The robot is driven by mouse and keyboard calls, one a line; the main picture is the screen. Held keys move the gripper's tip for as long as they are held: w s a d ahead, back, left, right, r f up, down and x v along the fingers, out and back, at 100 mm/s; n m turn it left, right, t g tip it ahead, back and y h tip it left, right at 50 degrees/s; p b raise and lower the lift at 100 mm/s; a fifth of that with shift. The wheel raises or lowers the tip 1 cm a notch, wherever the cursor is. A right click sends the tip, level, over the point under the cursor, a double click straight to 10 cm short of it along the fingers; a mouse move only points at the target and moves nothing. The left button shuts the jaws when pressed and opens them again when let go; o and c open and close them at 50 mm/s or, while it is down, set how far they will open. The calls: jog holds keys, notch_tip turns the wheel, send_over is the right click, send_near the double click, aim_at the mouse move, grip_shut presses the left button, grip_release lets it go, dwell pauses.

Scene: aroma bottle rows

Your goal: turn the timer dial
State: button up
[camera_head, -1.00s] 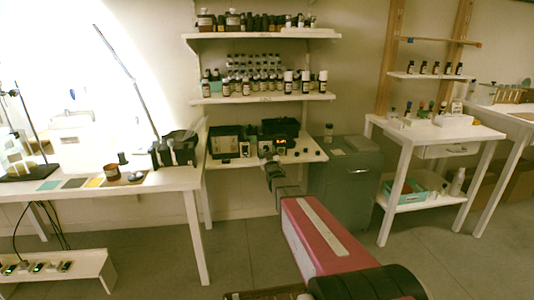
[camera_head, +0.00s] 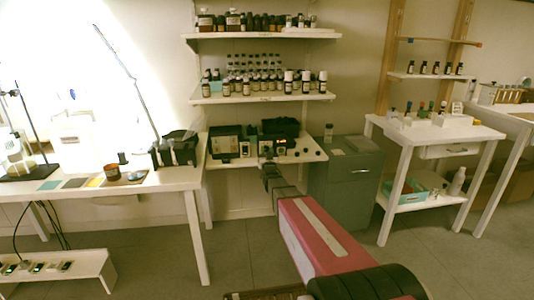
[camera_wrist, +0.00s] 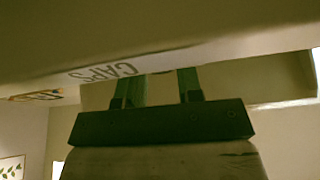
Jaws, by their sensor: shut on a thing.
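The timer (camera_head: 266,147) is a small pale box with a dark face on the low white shelf, in front of a black case, in the head view. Its dial is too small to make out there. My gripper (camera_head: 268,161) reaches to the shelf's front edge just below the timer. In the wrist view my gripper (camera_wrist: 160,78) shows two greenish fingers standing a little apart. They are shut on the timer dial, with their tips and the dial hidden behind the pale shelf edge.
The low shelf (camera_head: 229,162) also carries black cases and small devices. A white shelf (camera_head: 262,99) with bottles hangs above. A grey cabinet (camera_head: 345,190) stands close at right, a white table (camera_head: 150,184) at left.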

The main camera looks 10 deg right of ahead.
jog(key=m+h, duration=0.1)
jog(key=m, duration=0.2)
jog(key=m+g+h, duration=0.1)
jog(key=m+h, duration=0.1)
jog(key=m, duration=0.2)
jog(key=m+h, duration=0.2)
jog(key=m, duration=0.1)
jog(key=shift+a+r+m+g, duration=0.1)
jog(key=shift+a+m+g, duration=0.1)
jog(key=shift+m+g, duration=0.15)
jog(key=m, duration=0.2)
jog(key=m+g+h, duration=0.1)
jog(key=m, duration=0.1)
jog(key=shift+r+g, duration=0.1)
jog(key=shift+g, duration=0.15)
jog(key=shift+m+g+h, duration=0.4)
jog(key=shift+m+g, duration=0.4)
jog(key=shift+m, duration=1.35)
jog(key=o, duration=0.9)
jog(key=shift+s+a, duration=0.1)
